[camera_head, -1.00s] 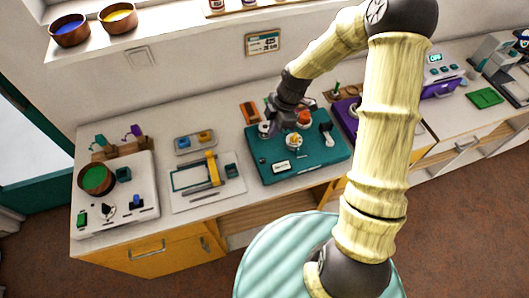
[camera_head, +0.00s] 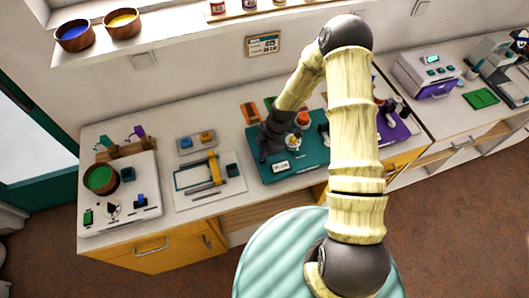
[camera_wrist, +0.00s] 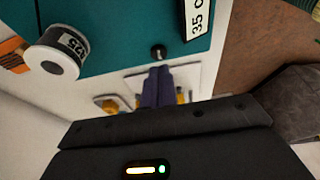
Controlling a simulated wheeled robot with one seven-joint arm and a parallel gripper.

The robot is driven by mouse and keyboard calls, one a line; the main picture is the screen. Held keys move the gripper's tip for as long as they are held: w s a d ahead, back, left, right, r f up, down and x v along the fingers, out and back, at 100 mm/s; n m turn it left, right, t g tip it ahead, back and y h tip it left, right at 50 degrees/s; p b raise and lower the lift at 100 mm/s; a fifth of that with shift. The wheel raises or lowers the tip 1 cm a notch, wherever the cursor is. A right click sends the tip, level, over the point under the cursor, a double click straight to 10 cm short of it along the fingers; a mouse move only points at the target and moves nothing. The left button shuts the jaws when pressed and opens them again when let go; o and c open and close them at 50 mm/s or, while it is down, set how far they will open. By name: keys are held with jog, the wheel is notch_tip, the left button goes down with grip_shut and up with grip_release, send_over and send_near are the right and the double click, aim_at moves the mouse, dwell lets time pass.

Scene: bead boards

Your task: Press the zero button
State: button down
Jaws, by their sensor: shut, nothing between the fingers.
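The teal board (camera_head: 310,160) lies on the counter, with a small white display (camera_head: 281,167) at its front. In the wrist view the display (camera_wrist: 196,18) is at the top, partly cut off. A small dark round button (camera_wrist: 158,52) with a light rim sits near the edge of the teal board (camera_wrist: 120,30); no marking on it is legible. My gripper (camera_wrist: 160,70) is shut and empty, its fingertips just below the button in the picture; whether they touch it I cannot tell. In the head view my gripper (camera_head: 268,150) is over the board's left side, and the button is hidden.
A white spool-like weight (camera_wrist: 58,52) with a dark label stands near the board's edge. A yellow-topped knob (camera_head: 294,141) and an orange piece (camera_head: 303,119) are on the board. Left of it is a white board with a yellow slider (camera_head: 213,166). A purple board (camera_head: 395,125) lies right.

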aim_at(263, 160)
jog(key=shift+f+p, duration=0.4)
jog(key=shift+f, duration=0.9)
